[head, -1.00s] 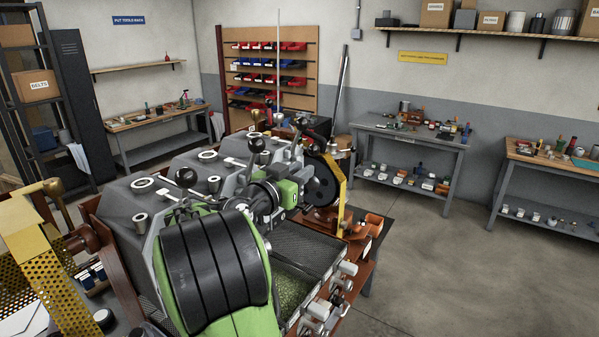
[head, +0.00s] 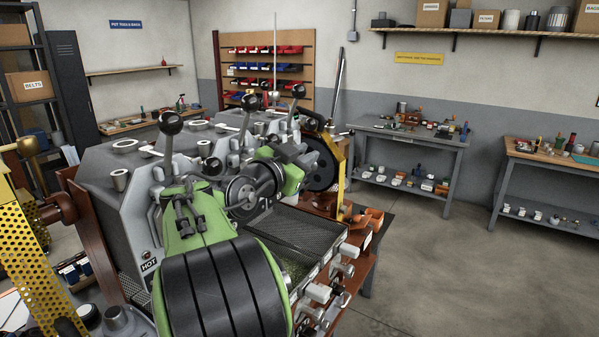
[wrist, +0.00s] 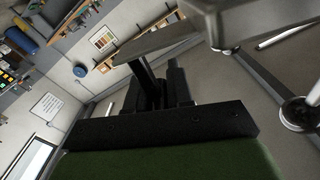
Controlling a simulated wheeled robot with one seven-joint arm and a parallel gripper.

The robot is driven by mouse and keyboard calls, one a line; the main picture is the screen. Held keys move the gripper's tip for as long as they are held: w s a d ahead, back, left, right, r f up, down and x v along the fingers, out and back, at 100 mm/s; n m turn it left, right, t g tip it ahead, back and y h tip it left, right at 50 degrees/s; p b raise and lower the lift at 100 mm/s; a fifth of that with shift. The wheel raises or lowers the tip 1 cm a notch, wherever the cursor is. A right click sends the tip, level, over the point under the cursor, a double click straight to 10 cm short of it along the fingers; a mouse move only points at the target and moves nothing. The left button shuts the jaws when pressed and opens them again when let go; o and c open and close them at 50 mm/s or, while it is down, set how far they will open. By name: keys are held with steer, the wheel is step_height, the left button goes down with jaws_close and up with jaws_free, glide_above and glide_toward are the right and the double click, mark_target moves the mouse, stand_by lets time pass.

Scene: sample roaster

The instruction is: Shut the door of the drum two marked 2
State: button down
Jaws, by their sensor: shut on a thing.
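The roaster (head: 110,190) is a grey machine with several drum units in a row, running back from the left middle of the head view. Black-knobbed levers stand on it, the middle one (head: 250,102) among them. My green and black arm covers the front of the middle unit, so the number 2 and most of its door are hidden. In the wrist view my gripper (wrist: 157,88) has its black fingers closed on a thin dark bar (wrist: 147,72). The bar meets a flat grey plate (wrist: 160,42). I cannot tell whether this plate belongs to the door.
A mesh cooling tray (head: 318,228) lies right of my arm, with white-ended handles along its front. A black wheel (head: 322,165) in a yellow frame stands behind. A perforated yellow panel (head: 35,265) is close at left. The floor at right (head: 440,275) is clear.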

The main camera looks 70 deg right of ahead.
step_height(320, 180, down, 10)
steer(key=w+m+b, duration=0.1)
steer(key=m+b, duration=0.5)
steer(key=b, duration=0.9)
steer(key=shift+w, duration=0.2)
steer(key=shift+d, duration=0.1)
steer(key=c, duration=1)
jaws_free()
